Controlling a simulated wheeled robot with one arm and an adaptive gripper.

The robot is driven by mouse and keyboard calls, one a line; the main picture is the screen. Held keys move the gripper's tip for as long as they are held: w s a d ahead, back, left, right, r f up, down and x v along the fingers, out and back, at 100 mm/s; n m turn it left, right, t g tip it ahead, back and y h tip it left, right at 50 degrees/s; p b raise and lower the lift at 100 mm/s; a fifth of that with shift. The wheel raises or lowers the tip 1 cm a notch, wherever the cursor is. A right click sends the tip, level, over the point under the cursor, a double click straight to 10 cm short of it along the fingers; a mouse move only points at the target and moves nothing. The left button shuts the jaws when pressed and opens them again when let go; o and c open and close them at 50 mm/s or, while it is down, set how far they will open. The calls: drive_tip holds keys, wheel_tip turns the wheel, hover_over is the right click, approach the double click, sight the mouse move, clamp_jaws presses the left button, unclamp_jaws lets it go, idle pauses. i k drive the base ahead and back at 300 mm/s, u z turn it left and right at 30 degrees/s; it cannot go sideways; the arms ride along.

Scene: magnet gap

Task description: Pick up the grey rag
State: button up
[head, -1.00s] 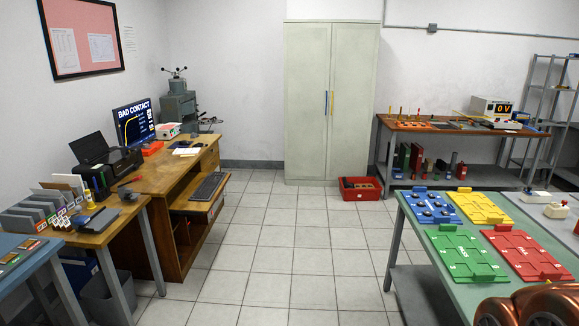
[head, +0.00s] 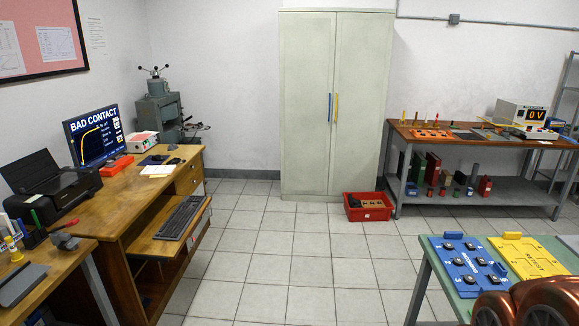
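A small crumpled grey lump (head: 65,241), which looks like the grey rag, lies on the wooden side table (head: 62,272) at the lower left, near its right edge. It is too small to be sure of its cloth. My gripper is not in view; only rounded copper-coloured parts of my arm show at the lower right, far from the lump.
A pen cup (head: 34,237) and a yellow bottle (head: 13,249) stand left of the lump. Beyond is a desk with a printer (head: 45,187), monitor (head: 95,133) and pulled-out keyboard (head: 181,218). A red crate (head: 368,207) sits by the cabinet (head: 335,100). The tiled floor between is clear.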

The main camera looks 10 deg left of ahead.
sight(171, 147)
drive_tip(key=u, duration=0.1)
drive_tip(key=i, duration=3.4)
drive_tip(key=u, duration=0.2)
drive_tip(key=i, duration=1.75)
drive_tip(key=u, duration=0.7)
drive_tip(key=i, duration=1.6)
drive_tip(key=u, duration=1.7)
drive_tip(key=i, duration=1.05)
drive_tip(key=u, duration=1.2)
drive_tip(key=i, duration=0.55)
drive_tip(key=u, duration=0.15)
